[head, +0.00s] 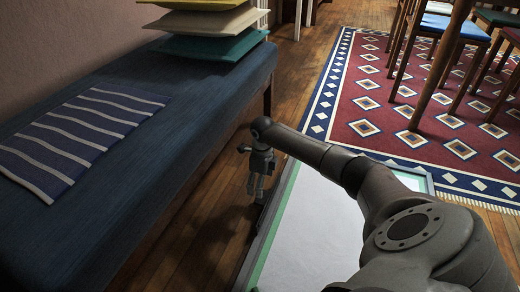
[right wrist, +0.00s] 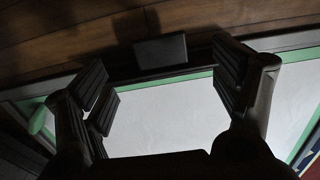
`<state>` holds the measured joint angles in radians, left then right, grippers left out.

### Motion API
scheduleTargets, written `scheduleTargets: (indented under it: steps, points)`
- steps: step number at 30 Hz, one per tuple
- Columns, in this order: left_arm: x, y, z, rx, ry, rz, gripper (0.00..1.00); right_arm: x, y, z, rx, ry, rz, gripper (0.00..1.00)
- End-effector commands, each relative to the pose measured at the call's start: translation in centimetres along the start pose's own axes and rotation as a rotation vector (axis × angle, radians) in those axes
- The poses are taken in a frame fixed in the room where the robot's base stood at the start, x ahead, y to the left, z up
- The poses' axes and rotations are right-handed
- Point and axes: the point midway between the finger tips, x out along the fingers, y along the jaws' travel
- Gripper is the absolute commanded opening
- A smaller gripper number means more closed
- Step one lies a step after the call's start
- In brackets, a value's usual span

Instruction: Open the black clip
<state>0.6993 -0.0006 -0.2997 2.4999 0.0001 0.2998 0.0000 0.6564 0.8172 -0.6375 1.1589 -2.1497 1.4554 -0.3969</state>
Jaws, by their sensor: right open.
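The black clip (right wrist: 158,50) shows in the right wrist view as a dark flat rectangle at the edge of a white panel with a green border (right wrist: 165,108). My right gripper (right wrist: 165,90) is open. Its fingers stand to either side of the view, with the clip between and beyond them, apparently not touched. In the head view my right gripper (head: 257,188) points down at the left edge of the white panel (head: 315,225). The clip cannot be made out clearly there. My left gripper is not in view.
A dark blue bench (head: 190,120) stands left, with a striped cloth (head: 80,135) and stacked cushions (head: 212,35). A strip of wooden floor separates it from the panel. A patterned rug (head: 385,105) and chairs (head: 440,60) lie beyond at the right.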

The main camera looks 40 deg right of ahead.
Motion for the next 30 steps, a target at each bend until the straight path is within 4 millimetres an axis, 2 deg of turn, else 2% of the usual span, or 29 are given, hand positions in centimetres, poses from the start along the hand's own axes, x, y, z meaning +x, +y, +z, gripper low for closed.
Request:
scheduleTargets:
  steps: [3, 9, 30]
  points:
    - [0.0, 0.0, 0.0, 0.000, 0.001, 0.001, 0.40, -2.4, -0.1, 0.0, -0.001, 0.000, -0.003, 0.84]
    - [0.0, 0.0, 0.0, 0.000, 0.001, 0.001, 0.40, -4.5, -0.1, 0.0, 0.000, 0.000, -0.001, 0.84]
    - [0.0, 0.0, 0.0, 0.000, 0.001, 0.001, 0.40, -4.9, 0.0, 0.0, 0.000, 0.001, 0.000, 0.84]
